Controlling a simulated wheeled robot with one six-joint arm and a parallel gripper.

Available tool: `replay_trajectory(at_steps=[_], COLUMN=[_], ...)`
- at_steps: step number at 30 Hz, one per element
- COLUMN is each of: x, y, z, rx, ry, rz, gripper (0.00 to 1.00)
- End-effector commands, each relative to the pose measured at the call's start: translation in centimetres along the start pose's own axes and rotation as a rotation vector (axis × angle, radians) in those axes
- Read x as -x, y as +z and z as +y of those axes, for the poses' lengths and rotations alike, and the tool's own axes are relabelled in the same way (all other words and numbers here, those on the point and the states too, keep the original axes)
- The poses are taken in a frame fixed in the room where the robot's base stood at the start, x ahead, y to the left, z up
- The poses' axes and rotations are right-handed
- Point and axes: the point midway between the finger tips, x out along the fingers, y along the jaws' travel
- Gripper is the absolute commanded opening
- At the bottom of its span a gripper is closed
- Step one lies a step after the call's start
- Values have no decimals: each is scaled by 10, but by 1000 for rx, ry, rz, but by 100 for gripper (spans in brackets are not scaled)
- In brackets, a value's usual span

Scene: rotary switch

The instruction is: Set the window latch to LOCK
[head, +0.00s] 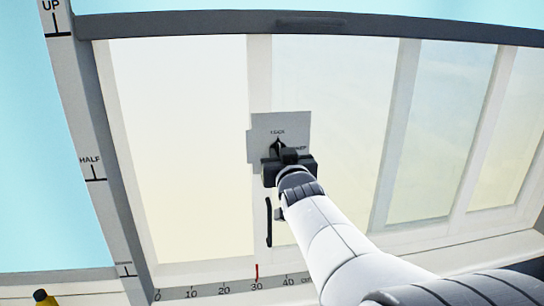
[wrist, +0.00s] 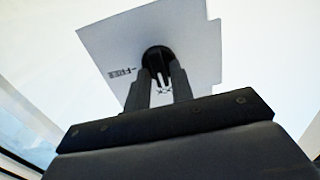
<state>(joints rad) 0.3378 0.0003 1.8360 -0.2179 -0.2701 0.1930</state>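The latch is a dark round knob (head: 278,148) on a pale plate (head: 298,128) fixed to the window frame. The plate has a LOCK label at its top and a second label at the right, partly hidden, that reads FREE in the wrist view. The knob's pointed end appears turned up toward LOCK. In the wrist view the plate (wrist: 195,50) is upside down, and the knob (wrist: 157,54) lies just beyond the fingertips. My gripper (wrist: 161,78) has its fingers apart, one each side of the knob's narrow bar, with slim gaps visible. Contact cannot be told.
A dark vertical handle (head: 269,222) sits on the frame below the plate. A numbered scale (head: 225,290) with a red mark runs along the sill. A post (head: 88,150) marked UP and HALF stands at left.

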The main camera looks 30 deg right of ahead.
Motion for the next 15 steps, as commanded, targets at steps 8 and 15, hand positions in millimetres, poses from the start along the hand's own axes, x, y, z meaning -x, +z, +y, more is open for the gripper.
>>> replay_trajectory(at_steps=[8, 15], x=[0, 6], y=[0, -1], z=[0, 0], rx=[-2, -1], ry=[0, 0], rz=[1, 3], gripper=[35, 35])
